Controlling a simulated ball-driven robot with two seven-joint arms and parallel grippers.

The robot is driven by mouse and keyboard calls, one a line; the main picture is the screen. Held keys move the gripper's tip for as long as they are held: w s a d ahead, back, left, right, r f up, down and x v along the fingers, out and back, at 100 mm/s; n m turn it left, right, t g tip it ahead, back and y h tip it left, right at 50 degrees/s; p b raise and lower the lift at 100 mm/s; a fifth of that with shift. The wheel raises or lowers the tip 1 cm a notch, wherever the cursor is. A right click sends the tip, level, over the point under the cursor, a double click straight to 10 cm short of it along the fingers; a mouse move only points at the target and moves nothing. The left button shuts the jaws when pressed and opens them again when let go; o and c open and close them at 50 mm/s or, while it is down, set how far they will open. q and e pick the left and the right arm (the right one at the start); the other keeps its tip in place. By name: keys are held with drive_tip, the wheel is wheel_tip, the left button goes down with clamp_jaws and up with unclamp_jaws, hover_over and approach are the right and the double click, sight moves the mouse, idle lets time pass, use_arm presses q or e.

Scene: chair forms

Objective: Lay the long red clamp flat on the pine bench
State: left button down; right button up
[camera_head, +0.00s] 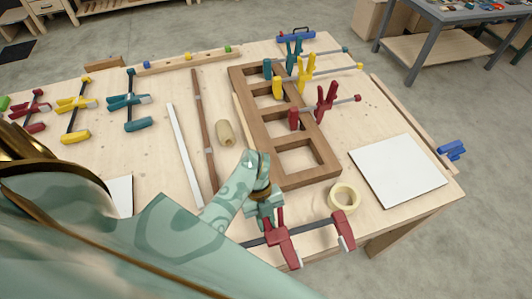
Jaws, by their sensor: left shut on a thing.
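The long red clamp (281,246) shows at the bottom centre of the head view, at the near edge of the pine bench (395,215). Its dark bar runs left to right, with one red jaw near my gripper and another red jaw at the right end. My left gripper (267,208) is shut on the clamp. The fingertips are partly hidden by the hand and the clamp. I cannot tell whether the clamp touches the bench. My right gripper is not in view.
A brown wooden frame (257,122) with several clamps lies behind my gripper. A tape roll (344,197) and white panel (398,171) lie to the right. A wooden roll (224,133), white strip (184,155) and brown bar (204,130) lie left.

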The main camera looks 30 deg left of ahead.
use_arm(q)
drive_tip(key=shift+s+d+r, duration=0.1)
drive_tip(key=shift+s+d, duration=0.35)
drive_tip(key=shift+s, duration=0.1)
drive_tip(key=shift+s+d+f, duration=0.1)
drive_tip(key=shift+f, duration=0.4)
wheel_tip(320, 180, down, 7)
drive_tip(key=b, duration=0.7)
drive_tip(key=shift+r, duration=0.1)
drive_tip(key=shift+f+b, duration=0.5)
drive_tip(key=shift+f, duration=0.1)
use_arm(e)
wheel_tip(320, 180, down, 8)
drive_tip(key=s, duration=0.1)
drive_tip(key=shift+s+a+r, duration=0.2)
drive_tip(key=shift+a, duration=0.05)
use_arm(q)
drive_tip(key=c, duration=1)
unclamp_jaws()
drive_tip(key=shift+o, duration=0.2)
